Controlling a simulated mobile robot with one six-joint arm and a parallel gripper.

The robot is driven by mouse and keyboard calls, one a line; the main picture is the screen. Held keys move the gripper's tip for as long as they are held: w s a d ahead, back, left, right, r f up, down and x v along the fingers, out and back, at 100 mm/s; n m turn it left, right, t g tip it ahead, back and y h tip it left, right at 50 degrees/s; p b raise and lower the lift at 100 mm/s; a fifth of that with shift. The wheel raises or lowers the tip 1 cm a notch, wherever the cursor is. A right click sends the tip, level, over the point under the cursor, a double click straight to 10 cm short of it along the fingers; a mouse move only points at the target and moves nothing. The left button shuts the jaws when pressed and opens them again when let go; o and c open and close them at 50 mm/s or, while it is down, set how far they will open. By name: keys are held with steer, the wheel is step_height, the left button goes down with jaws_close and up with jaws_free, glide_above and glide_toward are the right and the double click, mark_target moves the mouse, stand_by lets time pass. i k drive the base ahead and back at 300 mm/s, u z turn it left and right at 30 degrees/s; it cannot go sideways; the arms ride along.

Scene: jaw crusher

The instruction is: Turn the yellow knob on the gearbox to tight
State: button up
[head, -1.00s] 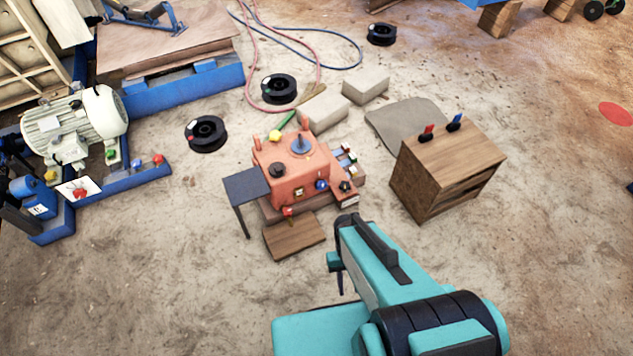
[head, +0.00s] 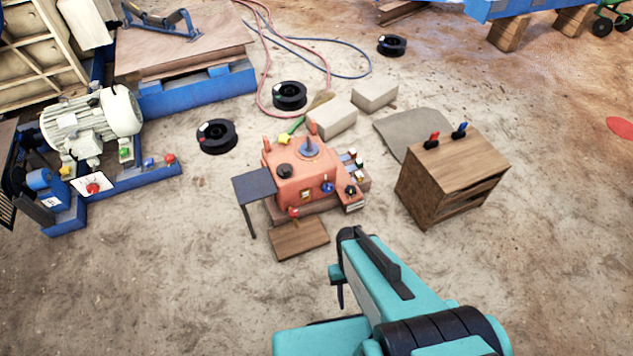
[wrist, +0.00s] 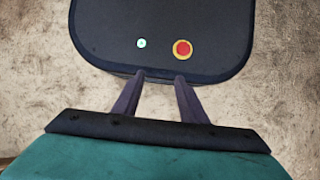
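The orange-red gearbox (head: 298,170) stands on the ground near the middle of the head view. A yellow knob (head: 284,139) sits at its back left top edge; its pointer and any tight marking are too small to read. My gripper (wrist: 160,76) is open and empty in the wrist view, its two dark fingers apart. In the head view, my gripper (head: 340,290) hangs in front of and right of the gearbox, well apart from it.
A wooden cabinet (head: 448,185) is to the right, grey blocks (head: 332,120) behind. Black spools (head: 216,136) and hoses (head: 330,50) lie farther back. The front left ground is clear.

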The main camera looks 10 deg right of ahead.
mark_target(284, 138)
steer(key=u, duration=0.6)
steer(key=i, duration=1.1)
steer(key=z, duration=0.1)
